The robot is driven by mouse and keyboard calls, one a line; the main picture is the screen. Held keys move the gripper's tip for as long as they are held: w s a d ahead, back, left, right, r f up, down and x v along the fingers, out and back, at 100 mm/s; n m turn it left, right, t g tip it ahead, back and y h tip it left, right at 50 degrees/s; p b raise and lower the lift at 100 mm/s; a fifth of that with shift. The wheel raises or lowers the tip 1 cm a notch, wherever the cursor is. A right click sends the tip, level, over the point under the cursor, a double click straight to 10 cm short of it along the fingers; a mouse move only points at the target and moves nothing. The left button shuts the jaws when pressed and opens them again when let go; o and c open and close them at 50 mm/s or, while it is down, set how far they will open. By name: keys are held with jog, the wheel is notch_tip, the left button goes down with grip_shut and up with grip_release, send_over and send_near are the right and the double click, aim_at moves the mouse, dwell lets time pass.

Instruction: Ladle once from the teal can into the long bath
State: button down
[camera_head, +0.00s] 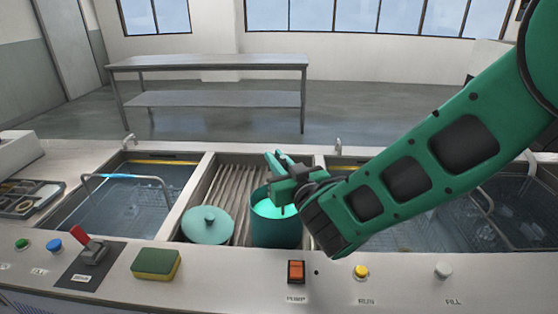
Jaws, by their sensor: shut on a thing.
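The teal can (276,234) stands upright on the slatted drain section, with bright teal liquid inside. My gripper (284,178) is right above the can's mouth. It is shut on a thin piece that seems to be the ladle's handle. The ladle's bowl cannot be made out. A bath (440,238) of clear liquid with a wire basket extends to the right, partly behind my arm. Another bath (118,212) with a basket lies to the left of the slats. The right one looks longer, but my arm hides much of it.
A round teal lid (207,226) lies on the slats (236,180) left of the can. A green and yellow sponge (156,264), a red lever (88,246) and an orange pump switch (296,271) are on the front panel. A tray (30,198) sits far left.

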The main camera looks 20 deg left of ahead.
jog(key=shift+r, duration=0.1)
notch_tip(320, 180, up, 17)
dwell(1.6)
jog(key=shift+s+r, duration=0.1)
dwell(0.3)
